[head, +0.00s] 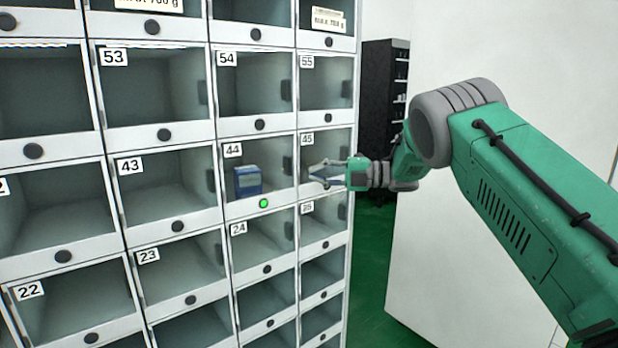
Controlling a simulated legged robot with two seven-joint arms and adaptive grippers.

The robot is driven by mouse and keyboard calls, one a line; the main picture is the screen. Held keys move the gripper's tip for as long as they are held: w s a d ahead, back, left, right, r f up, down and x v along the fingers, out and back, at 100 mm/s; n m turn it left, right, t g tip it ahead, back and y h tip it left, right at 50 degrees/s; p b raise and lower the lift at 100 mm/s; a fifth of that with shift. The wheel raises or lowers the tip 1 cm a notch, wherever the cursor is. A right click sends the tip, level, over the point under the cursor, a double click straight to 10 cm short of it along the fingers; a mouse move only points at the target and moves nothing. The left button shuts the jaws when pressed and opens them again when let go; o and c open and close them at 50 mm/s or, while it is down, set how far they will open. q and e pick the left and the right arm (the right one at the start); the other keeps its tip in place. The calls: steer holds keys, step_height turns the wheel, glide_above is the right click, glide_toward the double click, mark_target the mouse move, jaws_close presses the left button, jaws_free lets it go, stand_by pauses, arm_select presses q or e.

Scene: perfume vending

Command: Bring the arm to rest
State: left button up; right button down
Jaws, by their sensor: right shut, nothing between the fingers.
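My right arm comes in from the right in the head view, green with grey joints. Its gripper (327,173) is shut and empty, pointing left in front of compartment 45 (326,146) of the vending cabinet. A blue box (248,181) stands inside compartment 44, just left of the gripper and apart from it. A green light (263,203) glows below that compartment. My left gripper is not in view.
The white cabinet (177,227) fills the left with rows of numbered compartments, the other visible ones empty. A dark shelf (378,110) stands behind, and a white wall or panel (430,250) is on the right. Green floor (373,235) shows between.

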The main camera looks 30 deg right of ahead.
steer(key=s+d, duration=0.2)
steer(key=d, duration=0.3)
steer(key=w+a+f+m+t+h, duration=0.1)
steer(key=a+f+m+t+h, duration=0.15)
steer(key=f+m, duration=0.5)
steer(key=w+a+f+m+t+h, duration=0.1)
steer(key=a+f+m+t+h, duration=0.1)
steer(key=a+f+m+h, duration=0.5)
steer(key=s+a+f+m+g+h, duration=0.1)
steer(key=s+f+m+g, duration=0.15)
steer(key=s+f, duration=0.45)
steer(key=s+a+f+m+g+h, duration=0.1)
steer(key=s+a+f+m, duration=0.2)
steer(key=f, duration=0.8)
steer(key=s+a+f+m+g+h, duration=0.1)
steer(key=s+a+f+m+g, duration=0.15)
steer(key=s+f, duration=0.4)
steer(key=s+a+f+m+g+h, duration=0.1)
steer(key=s+f+m+g, duration=0.15)
steer(key=s, duration=0.65)
steer(key=s+a+f+m+g, duration=0.1)
steer(key=s+a+g, duration=0.1)
steer(key=s, duration=0.9)
steer(key=s+a+f+m+g, duration=0.1)
steer(key=s+g, duration=0.3)
steer(key=s, duration=0.7)
steer(key=shift+s+a+m+h, duration=0.15)
steer(key=shift+a+m+h, duration=0.25)
steer(key=shift+a, duration=0.1)
steer(key=shift+d, duration=0.15)
